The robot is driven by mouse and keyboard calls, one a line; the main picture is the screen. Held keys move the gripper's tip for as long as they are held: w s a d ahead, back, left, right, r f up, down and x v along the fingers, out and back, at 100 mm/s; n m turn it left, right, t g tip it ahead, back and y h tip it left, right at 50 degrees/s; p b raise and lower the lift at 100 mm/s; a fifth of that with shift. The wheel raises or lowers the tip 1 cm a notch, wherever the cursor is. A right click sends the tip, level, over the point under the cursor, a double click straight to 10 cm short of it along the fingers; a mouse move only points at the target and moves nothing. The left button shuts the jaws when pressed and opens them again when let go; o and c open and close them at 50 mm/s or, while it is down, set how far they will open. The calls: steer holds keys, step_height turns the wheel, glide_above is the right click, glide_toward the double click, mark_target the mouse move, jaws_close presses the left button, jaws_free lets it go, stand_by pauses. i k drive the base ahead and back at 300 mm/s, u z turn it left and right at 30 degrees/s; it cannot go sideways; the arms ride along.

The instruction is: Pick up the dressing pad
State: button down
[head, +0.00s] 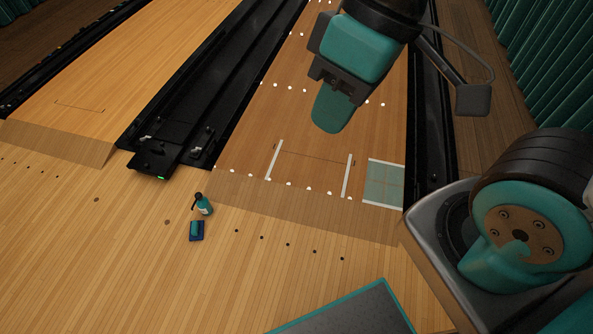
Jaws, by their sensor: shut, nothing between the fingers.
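A small dark blue and teal block-like object (196,230) lies on the wooden floor at lower left; it looks like the dressing pad, though its details are too small to be sure. A teal spray bottle (205,206) with a black top stands right behind it. My gripper (331,118) hangs above the right-hand lane at upper middle, well apart from the pad, up and to the right of it. Its teal fingers are shut with nothing visible between them.
A black ball-return track (205,85) runs between the two lanes, ending in a low black unit (160,160) with a green light. A pale green panel (384,183) lies on the right lane. Floor around the pad and bottle is clear.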

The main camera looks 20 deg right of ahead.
mark_target(196, 227)
steer(key=z, duration=0.35)
steer(key=k, duration=0.5)
steer(key=z, duration=0.4)
steer(key=i, duration=0.5)
steer(key=u, duration=0.9)
steer(key=i, duration=1.15)
steer(key=u, duration=1.5)
steer(key=i, duration=0.45)
steer(key=u, duration=0.5)
